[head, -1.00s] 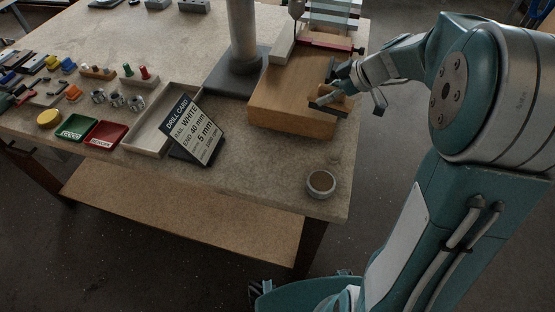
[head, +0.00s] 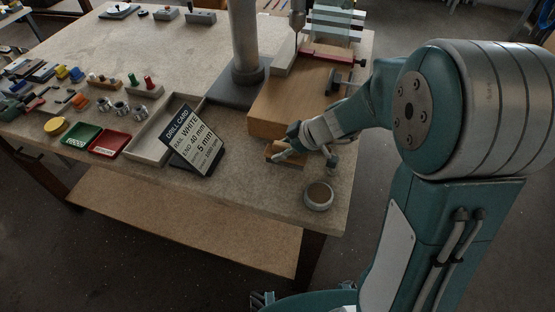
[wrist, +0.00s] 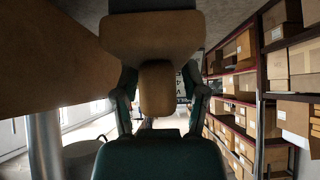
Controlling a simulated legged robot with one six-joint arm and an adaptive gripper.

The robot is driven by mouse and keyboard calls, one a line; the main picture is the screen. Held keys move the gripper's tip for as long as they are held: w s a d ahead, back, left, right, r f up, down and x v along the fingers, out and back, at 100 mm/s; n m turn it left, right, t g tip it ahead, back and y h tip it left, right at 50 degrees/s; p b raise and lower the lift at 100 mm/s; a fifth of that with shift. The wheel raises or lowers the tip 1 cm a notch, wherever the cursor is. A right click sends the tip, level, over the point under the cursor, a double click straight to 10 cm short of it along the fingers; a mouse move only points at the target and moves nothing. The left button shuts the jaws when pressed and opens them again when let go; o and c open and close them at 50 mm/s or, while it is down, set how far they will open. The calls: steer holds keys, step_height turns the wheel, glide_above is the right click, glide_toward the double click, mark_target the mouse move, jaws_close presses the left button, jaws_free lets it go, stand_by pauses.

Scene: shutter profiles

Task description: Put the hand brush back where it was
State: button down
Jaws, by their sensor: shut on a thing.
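The hand brush (head: 272,150) shows as a short wooden piece in front of the big wooden block, low over the table. In the wrist view its brown handle (wrist: 157,88) lies between my fingers and its wide brown head (wrist: 152,37) spreads beyond them. My gripper (head: 298,155) is shut on the handle. My fingers hide part of the brush in the head view, and I cannot tell whether it touches the table.
The wooden block (head: 285,115) stands just behind the gripper, beside the drill column (head: 244,40). A round cup (head: 318,196) is at the front right corner. The drill card (head: 192,142) and a long tray (head: 152,145) are to the left. Bare tabletop lies between card and cup.

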mark_target(272, 162)
steer(key=a+f, duration=0.1)
steer(key=f, duration=0.1)
steer(key=a+f, duration=0.1)
steer(key=f, duration=0.1)
steer(key=shift+s+a+f, duration=0.1)
steer(key=shift+a+f, duration=0.05)
steer(key=shift+a, duration=0.05)
steer(key=shift+d, duration=0.45)
steer(key=shift+c, duration=0.9)
jaws_free()
steer(key=shift+o, duration=0.3)
steer(key=shift+a, duration=0.1)
steer(key=shift+a, duration=0.15)
